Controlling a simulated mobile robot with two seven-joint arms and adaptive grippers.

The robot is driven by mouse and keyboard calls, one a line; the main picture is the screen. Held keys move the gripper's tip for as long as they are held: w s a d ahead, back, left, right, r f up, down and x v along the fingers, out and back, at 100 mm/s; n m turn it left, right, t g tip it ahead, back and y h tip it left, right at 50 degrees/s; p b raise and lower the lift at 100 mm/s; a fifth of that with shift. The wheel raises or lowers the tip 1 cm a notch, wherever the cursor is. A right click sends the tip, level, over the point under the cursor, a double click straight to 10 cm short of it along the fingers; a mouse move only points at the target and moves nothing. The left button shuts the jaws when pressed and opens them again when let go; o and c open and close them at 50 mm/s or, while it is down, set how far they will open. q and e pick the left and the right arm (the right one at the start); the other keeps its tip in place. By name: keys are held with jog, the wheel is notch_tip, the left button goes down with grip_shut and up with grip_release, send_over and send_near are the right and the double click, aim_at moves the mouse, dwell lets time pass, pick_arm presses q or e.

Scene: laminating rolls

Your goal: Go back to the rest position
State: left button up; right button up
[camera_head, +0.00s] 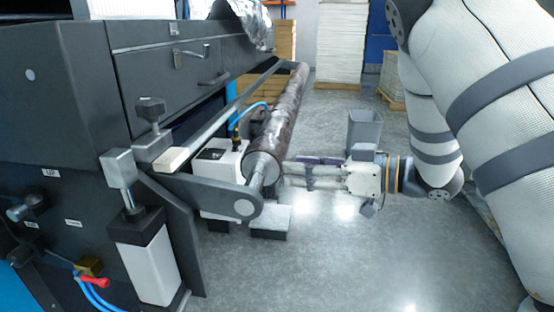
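My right gripper (300,172) reaches in from the right, with its fingers pointing left toward the dark, mottled laminating roll (284,115). The fingertips are close beside the near end of the roll. I cannot tell whether they touch it or how far apart the fingers are. The roll lies along the right side of the machine, its near-end shaft at a grey bracket (207,192). My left gripper is not in view.
The dark grey machine (60,100) fills the left side, with clamp knobs and a white block (150,262) near me. A grey bin (364,130) stands behind my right gripper. Stacked white material (341,40) is at the back. The floor at lower middle is clear.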

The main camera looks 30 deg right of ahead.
jog(key=s+a+f+m+g+h, duration=0.1)
jog(key=s+f+m+g+h, duration=0.2)
jog(key=f, duration=0.9)
jog(key=s+f+m+g+h, duration=0.15)
jog(key=s+f+h, duration=0.25)
jog(key=f, duration=0.8)
jog(key=s+a+f+m+g+h, duration=0.1)
jog(key=s+f+g, duration=0.2)
jog(key=s, duration=0.6)
jog(key=s+a+f+g, duration=0.2)
jog(key=s+f+g, duration=0.2)
jog(key=s, duration=0.5)
jog(key=s+a+f+m+g+h, duration=0.1)
jog(key=s+f, duration=0.4)
jog(key=s, duration=0.5)
jog(key=shift+a+m+g+h, duration=0.35)
jog(key=shift+a+g, duration=0.4)
jog(key=shift+g, duration=0.4)
jog(key=shift+w, duration=0.1)
